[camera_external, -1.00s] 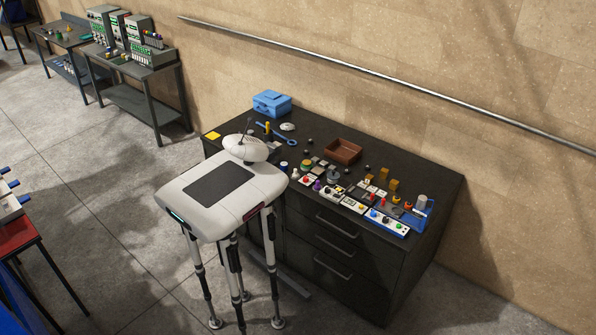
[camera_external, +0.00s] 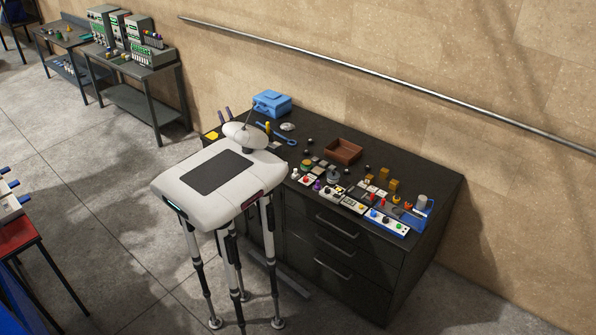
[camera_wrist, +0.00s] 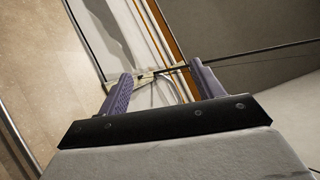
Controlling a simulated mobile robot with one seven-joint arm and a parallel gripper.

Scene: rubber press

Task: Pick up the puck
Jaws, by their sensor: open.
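I cannot tell which of the small objects on the black workbench (camera_external: 420,178) is the puck. A round, pale grey object (camera_external: 288,127) lies near the blue box, and a small dark round object (camera_external: 309,141) lies to its right. No puck can be made out in the wrist view.
A blue box (camera_external: 272,103) and a brown tray (camera_external: 343,151) stand at the back of the bench. Many small parts and a blue-edged control panel (camera_external: 388,222) crowd its front right. A yellow piece (camera_external: 211,135) lies at the left end. The wall is close behind.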

